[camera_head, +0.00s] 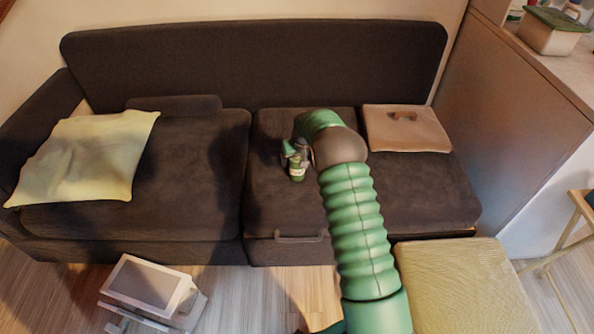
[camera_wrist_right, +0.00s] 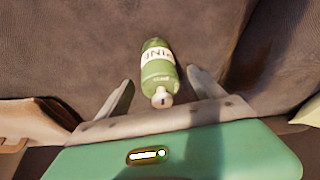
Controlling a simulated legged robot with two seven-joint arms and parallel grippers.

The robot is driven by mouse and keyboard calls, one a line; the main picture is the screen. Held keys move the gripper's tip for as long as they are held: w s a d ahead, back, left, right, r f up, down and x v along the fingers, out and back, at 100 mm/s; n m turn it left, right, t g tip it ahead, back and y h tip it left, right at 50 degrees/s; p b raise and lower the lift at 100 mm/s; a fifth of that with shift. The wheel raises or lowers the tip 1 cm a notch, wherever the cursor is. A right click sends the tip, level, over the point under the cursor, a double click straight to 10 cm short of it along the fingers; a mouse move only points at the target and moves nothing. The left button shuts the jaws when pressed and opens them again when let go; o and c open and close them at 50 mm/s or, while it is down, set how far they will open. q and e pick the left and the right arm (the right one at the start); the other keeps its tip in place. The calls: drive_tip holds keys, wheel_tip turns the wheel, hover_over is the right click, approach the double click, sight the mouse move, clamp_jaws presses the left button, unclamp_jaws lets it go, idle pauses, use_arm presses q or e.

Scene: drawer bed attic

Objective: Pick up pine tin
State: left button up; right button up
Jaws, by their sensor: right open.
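The pine tin is a green bottle-like container (camera_wrist_right: 158,68) with a pale label reading PINE and a small pale cap. In the head view the tin (camera_head: 297,172) is on the dark sofa's right seat, just below my right gripper (camera_head: 293,154). In the wrist view the right gripper (camera_wrist_right: 163,92) is open, with one finger on each side of the tin's cap end. I see no clear finger contact with it. My right arm hides part of the seat behind. My left gripper is not in view.
A yellow pillow (camera_head: 88,157) lies on the left seat and a tan cushion (camera_head: 405,130) at the right back. A yellow ottoman (camera_head: 465,285) stands at front right, a small white-framed stand (camera_head: 150,284) at front left. A wooden cabinet (camera_head: 500,110) borders the sofa's right.

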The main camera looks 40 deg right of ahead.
drive_tip(key=b+x, duration=0.2)
drive_tip(key=x, duration=0.3)
drive_tip(key=shift+s+a, duration=0.1)
drive_tip(key=shift+s, duration=0.1)
drive_tip(key=shift+r, duration=0.1)
drive_tip(key=c, duration=1.6)
